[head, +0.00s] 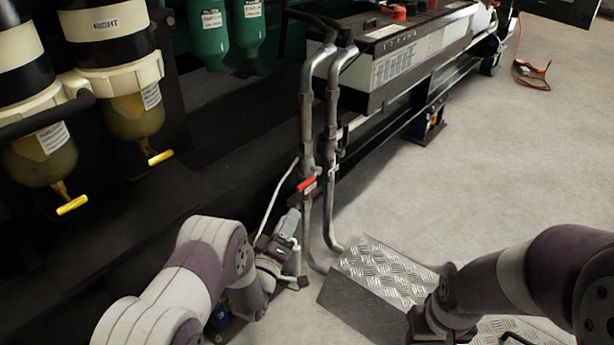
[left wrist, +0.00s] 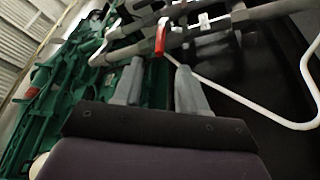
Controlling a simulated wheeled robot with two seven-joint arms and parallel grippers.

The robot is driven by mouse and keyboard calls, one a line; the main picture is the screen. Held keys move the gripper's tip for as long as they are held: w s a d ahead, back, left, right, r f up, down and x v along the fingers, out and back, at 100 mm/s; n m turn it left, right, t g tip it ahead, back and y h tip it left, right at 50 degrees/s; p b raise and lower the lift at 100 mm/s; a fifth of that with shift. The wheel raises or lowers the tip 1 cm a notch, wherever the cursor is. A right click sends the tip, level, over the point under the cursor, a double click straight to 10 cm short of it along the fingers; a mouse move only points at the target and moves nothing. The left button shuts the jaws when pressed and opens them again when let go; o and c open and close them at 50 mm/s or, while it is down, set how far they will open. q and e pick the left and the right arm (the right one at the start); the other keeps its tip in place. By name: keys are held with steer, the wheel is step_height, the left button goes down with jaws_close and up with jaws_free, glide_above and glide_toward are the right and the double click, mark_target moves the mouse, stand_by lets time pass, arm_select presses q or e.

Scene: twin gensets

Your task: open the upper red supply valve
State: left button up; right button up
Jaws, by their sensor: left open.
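The red supply valve handle (head: 306,184) sits on the left of two grey vertical pipes, in the middle of the head view. In the left wrist view the red handle (left wrist: 162,38) shows at the top, just beyond and between the fingertips. My left gripper (head: 291,222) is open, just below and left of the handle, pointing up toward it. In the left wrist view its two grey fingers (left wrist: 158,75) stand apart with nothing between them. No contact with the handle can be made out. My right arm comes in at the lower right; its gripper is outside the picture.
Two filter bowls with yellow drain levers (head: 160,157) hang at the left. A metal tread-plate step (head: 375,272) stands right of the pipes. A thin white hose (head: 275,203) runs beside the left pipe. The grey floor at the right is largely clear.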

mark_target(305, 182)
arm_select(q)
steer(key=b+x, duration=0.3)
steer(key=x, duration=0.3)
steer(key=b+x, duration=0.3)
steer(key=x, duration=0.3)
steer(key=shift+f+b, duration=0.25)
steer(key=shift+b, duration=0.05)
steer(key=shift+w+r, duration=0.15)
steer(key=shift+w, duration=0.05)
steer(key=shift+w+r, duration=0.1)
steer(key=shift+r, duration=0.05)
jaws_close()
